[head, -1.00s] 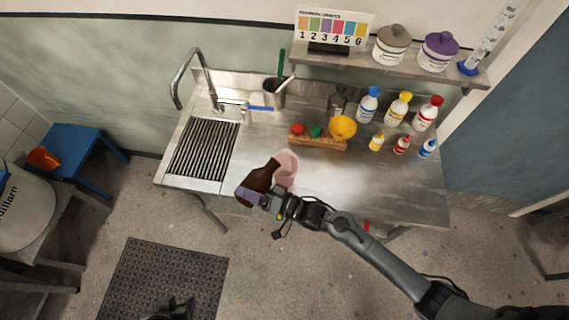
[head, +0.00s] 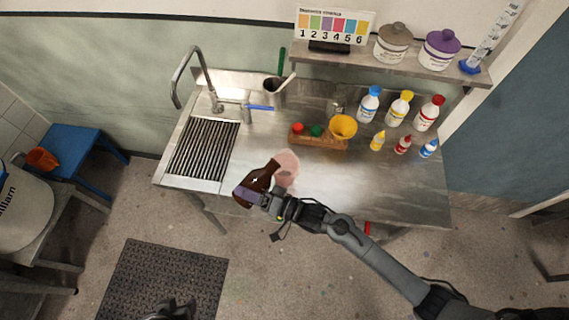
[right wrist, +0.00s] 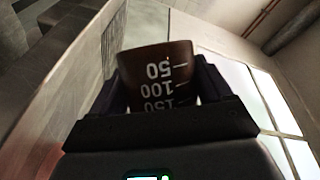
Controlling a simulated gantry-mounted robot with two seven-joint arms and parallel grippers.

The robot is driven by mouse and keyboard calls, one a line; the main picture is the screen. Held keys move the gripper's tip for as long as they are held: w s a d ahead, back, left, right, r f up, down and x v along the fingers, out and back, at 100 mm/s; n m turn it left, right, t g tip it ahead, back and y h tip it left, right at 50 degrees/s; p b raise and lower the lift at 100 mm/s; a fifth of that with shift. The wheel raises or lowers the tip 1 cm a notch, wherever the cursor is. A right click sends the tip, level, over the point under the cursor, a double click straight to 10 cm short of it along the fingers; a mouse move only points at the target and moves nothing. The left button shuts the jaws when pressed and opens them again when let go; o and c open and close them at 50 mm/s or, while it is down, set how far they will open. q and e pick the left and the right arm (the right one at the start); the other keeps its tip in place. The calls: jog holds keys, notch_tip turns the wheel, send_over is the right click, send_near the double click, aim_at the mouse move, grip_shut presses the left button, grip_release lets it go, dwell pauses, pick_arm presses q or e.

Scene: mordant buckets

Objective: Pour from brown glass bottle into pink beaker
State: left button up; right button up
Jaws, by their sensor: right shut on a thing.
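The brown glass bottle (head: 256,184) is tilted at the front of the steel counter, its neck pointing up and right towards the pink beaker (head: 288,162). In the head view the neck overlaps the beaker's left side; I cannot tell whether they touch. My right gripper (head: 263,199) is shut on the bottle. In the right wrist view the brown glass (right wrist: 155,75) sits between the fingers, with white marks 50, 100 and 150 upside down. No liquid stream is visible. A dark shape at the bottom edge may be my left gripper (head: 172,310); its jaws are unclear.
A wooden rack (head: 320,143) with red and green items and a yellow funnel (head: 343,126) stands behind the beaker. Several capped bottles (head: 399,108) stand at the right. The ribbed drainer (head: 205,150) and tap (head: 211,85) are at the left. The counter's right front is bare.

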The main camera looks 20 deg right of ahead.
jog(key=shift+r, duration=0.2)
jog(key=shift+r+m, duration=0.15)
jog(key=shift+m, duration=0.15)
jog(key=shift+r, duration=0.1)
jog(key=shift+a+r, duration=0.1)
jog(key=shift+a, duration=0.05)
jog(key=shift+r+m+t+b, duration=0.1)
jog(key=shift+m+t+b, duration=0.2)
jog(key=shift+r+y, duration=0.25)
jog(key=shift+y, duration=0.05)
dwell(0.4)
jog(key=shift+r+m, duration=0.1)
jog(key=shift+m, duration=0.2)
jog(key=shift+r, duration=0.15)
